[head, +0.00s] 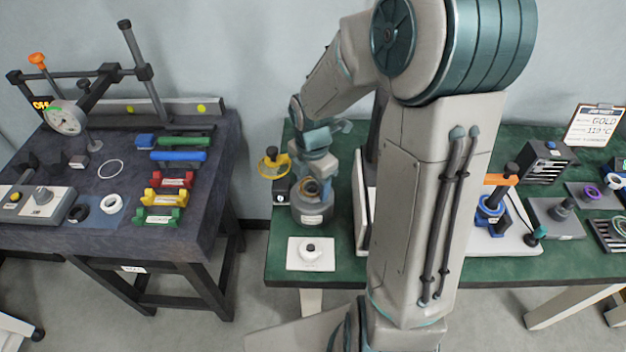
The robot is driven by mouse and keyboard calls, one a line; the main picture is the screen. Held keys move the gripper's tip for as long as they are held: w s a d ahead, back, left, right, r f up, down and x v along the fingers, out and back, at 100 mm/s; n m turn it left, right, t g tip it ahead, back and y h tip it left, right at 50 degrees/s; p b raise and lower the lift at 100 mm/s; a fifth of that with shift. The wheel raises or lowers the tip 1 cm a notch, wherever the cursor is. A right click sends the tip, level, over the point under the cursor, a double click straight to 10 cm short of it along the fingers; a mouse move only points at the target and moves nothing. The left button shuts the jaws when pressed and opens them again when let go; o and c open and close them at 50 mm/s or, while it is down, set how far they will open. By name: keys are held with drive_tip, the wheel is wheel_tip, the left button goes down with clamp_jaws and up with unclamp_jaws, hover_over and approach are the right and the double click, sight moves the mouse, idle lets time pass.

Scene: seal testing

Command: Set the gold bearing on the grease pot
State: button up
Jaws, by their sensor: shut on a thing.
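The gold bearing (311,187) shows as a small gold-brown ring with a dark middle at the end of my arm. My gripper (312,178) is shut on it, pointing down. The grease pot (313,213) is a grey round pot with a pale label on the green bench, directly below the bearing. The bearing is at or just above the pot's top; I cannot tell whether they touch. The fingertips are small and partly hidden by the gripper body.
A yellow-topped device (273,163) stands close behind left. A dark table (200,232) with colored blocks is left, across a gap.

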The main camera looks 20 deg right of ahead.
drive_tip(key=shift+f, duration=0.1)
idle(0.3)
drive_tip(key=o, duration=1.2)
drive_tip(key=shift+o, duration=0.2)
wheel_tip(320, 180, up, 8)
drive_tip(key=p, duration=0.8)
